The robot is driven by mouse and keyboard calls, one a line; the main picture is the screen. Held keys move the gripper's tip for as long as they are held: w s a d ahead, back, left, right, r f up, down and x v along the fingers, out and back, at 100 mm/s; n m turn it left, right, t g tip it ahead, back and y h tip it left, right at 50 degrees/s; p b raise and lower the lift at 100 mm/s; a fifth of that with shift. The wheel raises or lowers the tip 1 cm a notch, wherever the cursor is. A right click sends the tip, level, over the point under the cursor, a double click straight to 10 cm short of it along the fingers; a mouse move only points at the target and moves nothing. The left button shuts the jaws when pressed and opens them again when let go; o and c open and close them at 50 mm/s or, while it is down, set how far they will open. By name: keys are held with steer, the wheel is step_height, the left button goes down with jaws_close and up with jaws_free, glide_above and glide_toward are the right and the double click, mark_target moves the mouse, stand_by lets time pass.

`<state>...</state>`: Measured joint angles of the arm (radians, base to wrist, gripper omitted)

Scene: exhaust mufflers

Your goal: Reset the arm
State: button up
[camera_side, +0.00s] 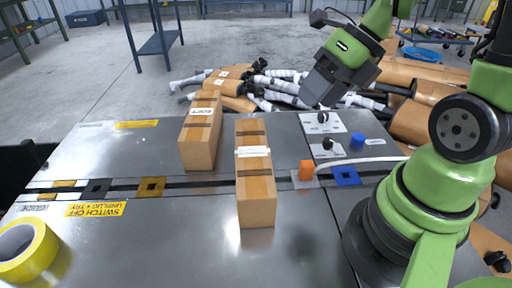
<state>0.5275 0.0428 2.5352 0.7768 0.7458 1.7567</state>
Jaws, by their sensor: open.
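My green arm stands at the right of the metal table. My gripper (322,92) is a dark grey block at the arm's end, raised above the table's far right part and tilted downward. It is open and I see nothing held in it. Its finger detail is small and hard to make out. It is apart from the two brown cardboard boxes on the table. One box (201,132) stands farther back at left, and the other box (255,175) stands nearer the middle.
A yellow tape roll (27,250) lies at the front left. Wrapped mufflers (240,88) lie piled behind the table. The table's left and front middle are mostly clear.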

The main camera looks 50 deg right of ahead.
steer(key=s+a+r+n+t, duration=0.1)
steer(key=s+r+n, duration=0.1)
steer(key=n, duration=0.9)
steer(key=s+a+r+n+t+h, duration=0.1)
steer(key=r+n, duration=0.4)
steer(key=n, duration=0.6)
steer(key=s+a+r+n+h, duration=0.1)
steer(key=s+a+r+n, duration=0.2)
steer(key=n, duration=0.8)
steer(key=shift+r+n+t, duration=0.25)
steer(key=shift+n+t, duration=0.15)
